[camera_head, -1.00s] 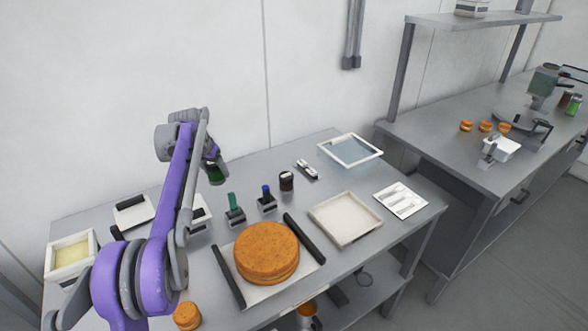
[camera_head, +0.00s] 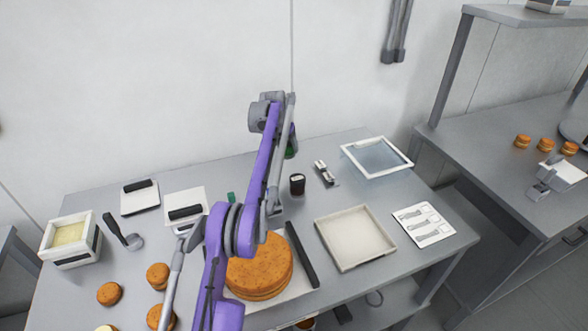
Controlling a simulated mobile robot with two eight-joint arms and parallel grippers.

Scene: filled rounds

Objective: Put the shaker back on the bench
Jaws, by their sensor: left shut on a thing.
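The shaker (camera_head: 291,147), a small dark thing with green on it, is in my left gripper (camera_head: 290,134). The gripper is shut on it and sits behind my purple left arm, so the jaws are mostly hidden. The shaker shows above the back of the steel bench (camera_head: 330,208), near the wall. I cannot tell from this view how far above the top it is. My right gripper is not in view.
A dark jar (camera_head: 297,185), a small metal tool (camera_head: 325,173) and a glass-topped frame (camera_head: 377,157) stand near the back. A filled round (camera_head: 265,272) lies in front, partly behind my arm. A cream tray (camera_head: 355,238) and white card (camera_head: 424,224) are at right.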

